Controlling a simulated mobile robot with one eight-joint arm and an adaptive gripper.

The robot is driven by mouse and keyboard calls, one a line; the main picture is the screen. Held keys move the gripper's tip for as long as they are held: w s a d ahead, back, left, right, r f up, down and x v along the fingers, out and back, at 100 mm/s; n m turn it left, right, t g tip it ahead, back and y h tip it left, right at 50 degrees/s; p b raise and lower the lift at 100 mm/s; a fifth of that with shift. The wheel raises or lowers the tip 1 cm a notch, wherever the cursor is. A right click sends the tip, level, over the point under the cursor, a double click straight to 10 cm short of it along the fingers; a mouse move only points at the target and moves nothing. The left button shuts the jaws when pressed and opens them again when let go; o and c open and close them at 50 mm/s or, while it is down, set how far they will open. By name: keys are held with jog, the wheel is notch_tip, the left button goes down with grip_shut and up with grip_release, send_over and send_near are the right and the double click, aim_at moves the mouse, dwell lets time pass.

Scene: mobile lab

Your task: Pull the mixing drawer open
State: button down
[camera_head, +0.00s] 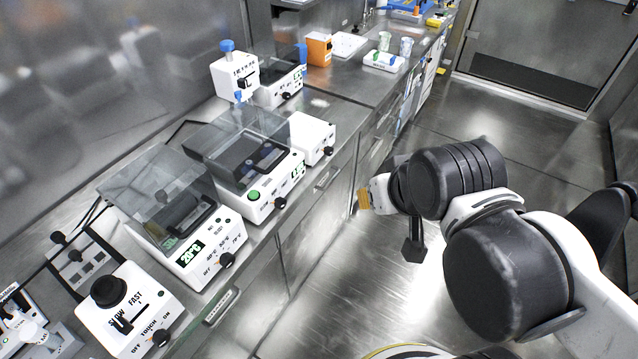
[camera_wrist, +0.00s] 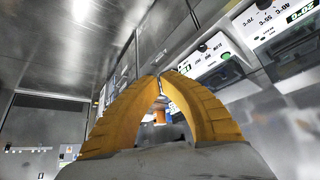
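The steel counter front has drawers with bar handles. One handle (camera_head: 327,178) is at mid-picture, below the white devices, and another handle (camera_head: 222,305) is nearer, at lower left. I cannot read which drawer is the mixing drawer, and no drawer visibly stands out from the front. My gripper (camera_head: 364,199) is in front of the cabinets, apart from both handles. In the wrist view my yellow fingers (camera_wrist: 160,78) meet at their tips with nothing held between them.
An orange box (camera_head: 319,49) is farther back. The metal floor right of the cabinets is clear.

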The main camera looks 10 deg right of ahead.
jog(key=w+r+n+b, duration=0.1)
jog(key=w, duration=0.6)
jog(key=n+g+y+b, duration=0.2)
jog(key=n+y+b, duration=0.35)
jog(key=n, duration=0.25)
send_over(328, 173)
jog(key=s+d, duration=0.3)
jog(key=s, duration=0.5)
notch_tip(328, 173, down, 34)
jog(key=r, duration=0.1)
jog(key=shift+h, duration=0.35)
jog(key=b+x, duration=0.1)
jog(key=x, duration=0.2)
jog(key=b+x, duration=0.2)
jog(key=x, duration=0.2)
jog(key=s+b+x, duration=0.1)
jog(key=b+x, duration=0.1)
jog(key=x, duration=0.1)
jog(key=shift+w+a+f, duration=0.1)
jog(key=shift+w+f, duration=0.1)
jog(key=shift+f, duration=0.35)
